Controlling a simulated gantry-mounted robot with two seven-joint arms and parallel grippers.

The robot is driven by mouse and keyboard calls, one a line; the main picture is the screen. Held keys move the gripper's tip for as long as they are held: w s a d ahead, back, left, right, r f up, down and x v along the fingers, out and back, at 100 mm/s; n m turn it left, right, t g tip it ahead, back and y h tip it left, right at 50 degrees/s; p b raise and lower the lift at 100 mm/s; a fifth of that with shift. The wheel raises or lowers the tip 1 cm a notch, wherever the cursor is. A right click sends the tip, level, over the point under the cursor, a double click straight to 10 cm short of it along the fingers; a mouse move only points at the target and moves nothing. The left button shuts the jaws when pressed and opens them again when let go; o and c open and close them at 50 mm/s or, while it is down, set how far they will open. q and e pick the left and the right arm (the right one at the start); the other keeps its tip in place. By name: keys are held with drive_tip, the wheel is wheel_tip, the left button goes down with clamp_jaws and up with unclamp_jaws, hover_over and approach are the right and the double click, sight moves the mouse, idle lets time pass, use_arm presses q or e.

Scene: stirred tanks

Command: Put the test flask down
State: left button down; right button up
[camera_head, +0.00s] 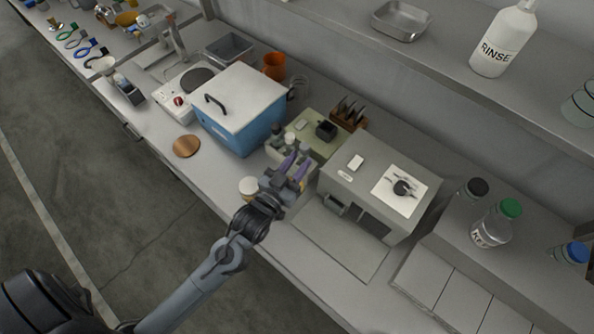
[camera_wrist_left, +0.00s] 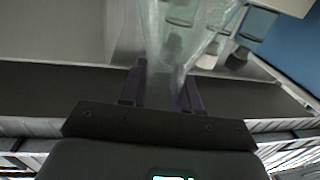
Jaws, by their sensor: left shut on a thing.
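My left gripper (camera_head: 290,165) reaches over the bench from the lower left, between the blue box and the grey boxy instrument. In the left wrist view, its two purple-grey fingers (camera_wrist_left: 162,90) are shut on a clear, see-through flask (camera_wrist_left: 172,55), the test flask. The flask widens away from the fingers, and its far end is cut off by the picture's edge. In the head view the flask is hard to make out against the gripper and the things behind it. I cannot tell whether it touches the bench. My right gripper is not in view.
A blue box with a white lid (camera_head: 240,97), a grey instrument (camera_head: 380,185) and a greenish device (camera_head: 310,132) crowd the gripper. A white-topped jar (camera_head: 249,187) stands close by its left. A brown disc (camera_head: 187,146) lies at the bench's front. Bare bench shows around the disc.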

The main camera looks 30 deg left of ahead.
use_arm(q)
drive_tip(key=shift+f+b, duration=0.35)
drive_tip(key=shift+f, duration=1.7)
drive_tip(key=shift+f, duration=0.15)
drive_tip(key=c, duration=0.8)
unclamp_jaws()
drive_tip(key=shift+r, duration=0.2)
